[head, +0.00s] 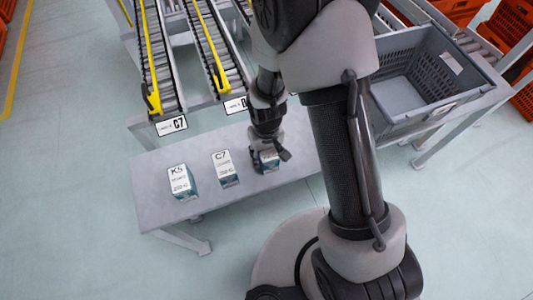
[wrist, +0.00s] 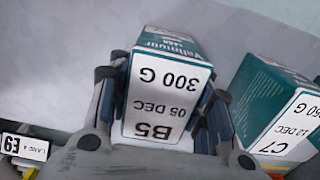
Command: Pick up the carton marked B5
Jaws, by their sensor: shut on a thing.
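The carton marked B5 (wrist: 165,85) is a white and teal box, its label reading "05 DEC" and "300 G" upside down in the wrist view. My gripper (wrist: 160,100) has one finger on each side of it and is shut on it. In the head view my gripper (head: 269,148) points down over the right part of the grey table, and the carton (head: 266,161) is partly hidden beneath it. I cannot tell whether the carton touches the table.
A C7 carton (head: 225,168) and a K5 carton (head: 182,183) stand to the left on the table (head: 160,215). The C7 carton (wrist: 272,110) is close by in the wrist view. A grey tote (head: 425,85) sits right.

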